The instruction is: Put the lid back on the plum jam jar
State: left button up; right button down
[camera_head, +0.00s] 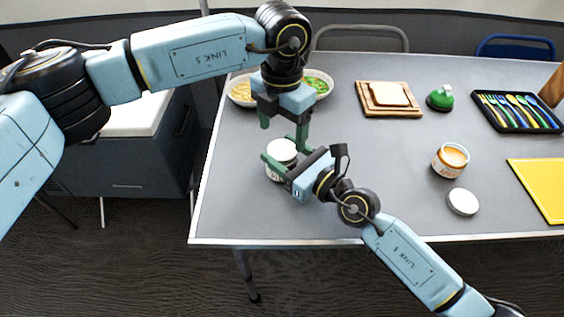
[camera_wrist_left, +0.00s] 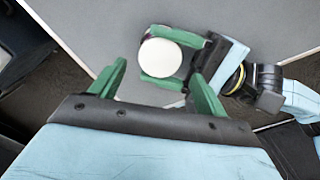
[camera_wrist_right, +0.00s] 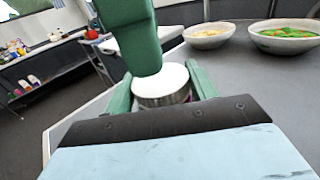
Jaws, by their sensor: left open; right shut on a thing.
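A jar with dark purple showing at its side (camera_wrist_left: 144,42) stands near the table's left front edge, its label partly hidden. A white lid (camera_head: 282,148) covers its top; it also shows in the right wrist view (camera_wrist_right: 161,80). I cannot tell whether it is fully seated. My right gripper (camera_head: 284,158) is shut on the jar, one finger on either side. My left gripper (camera_head: 284,130) is open and empty above the jar and lid, pointing down. In the right wrist view one left finger (camera_wrist_right: 130,35) hangs just above the lid.
An open jar with orange contents (camera_head: 449,163) stands at right, with a loose white lid (camera_head: 463,202) before it. Two food bowls (camera_head: 318,92) stand behind my left gripper. Bread on a board (camera_head: 389,112), a green-topped item (camera_head: 440,98), a cutlery tray (camera_head: 482,98) and yellow board (camera_head: 545,188) lie beyond.

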aim_at(282, 149)
pick_arm(q)
notch_tip(282, 149, up, 4)
jog(key=n, duration=0.4)
jog(key=shift+f, duration=0.25)
jog(key=shift+f, duration=4)
jog(key=c, duration=1)
jog(key=shift+o, duration=0.2)
jog(key=m, duration=0.4)
